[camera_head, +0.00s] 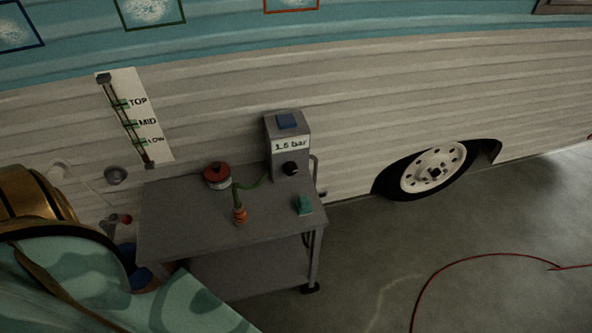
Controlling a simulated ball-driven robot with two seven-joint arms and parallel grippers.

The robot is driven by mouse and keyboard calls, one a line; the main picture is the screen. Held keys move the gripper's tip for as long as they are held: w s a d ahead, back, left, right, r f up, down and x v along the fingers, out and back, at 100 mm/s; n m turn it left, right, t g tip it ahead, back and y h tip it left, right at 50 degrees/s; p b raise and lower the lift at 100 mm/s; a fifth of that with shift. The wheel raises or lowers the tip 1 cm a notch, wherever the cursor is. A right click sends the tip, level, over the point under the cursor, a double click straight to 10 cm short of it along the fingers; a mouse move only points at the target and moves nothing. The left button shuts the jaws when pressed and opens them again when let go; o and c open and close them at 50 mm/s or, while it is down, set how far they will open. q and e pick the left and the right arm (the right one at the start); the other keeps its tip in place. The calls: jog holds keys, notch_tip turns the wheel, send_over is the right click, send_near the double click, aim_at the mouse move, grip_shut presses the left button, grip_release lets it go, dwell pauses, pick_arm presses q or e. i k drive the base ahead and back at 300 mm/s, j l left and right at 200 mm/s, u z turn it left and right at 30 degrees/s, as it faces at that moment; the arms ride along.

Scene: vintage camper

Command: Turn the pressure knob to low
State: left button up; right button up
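The pressure knob (290,169) is a small black round knob low on the front of an upright grey box (284,148). The box stands at the back right of a grey cart. Its label (290,145) reads "1.5 bar", and a blue part (287,121) sits above it. The knob's pointer direction is too small to tell. Nothing touches the knob. Neither gripper can be made out in this view; only parts of my own body show at the lower left.
The cart top (180,225) bears a red-topped round can (217,176), a green hose (252,184) with an orange end (240,215), and a green piece (304,205). A TOP/MID/LOW gauge (134,117) is on the camper wall. A red cable (440,275) crosses the open floor at right.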

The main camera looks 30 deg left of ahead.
aim_at(290, 168)
jog(key=i+l+u, duration=0.1)
jog(key=i, duration=0.3)
jog(key=i+l+u, duration=0.15)
jog(key=i, duration=0.25)
jog(key=i+l+u, duration=0.1)
jog(key=i+l, duration=0.25)
jog(key=i, duration=0.05)
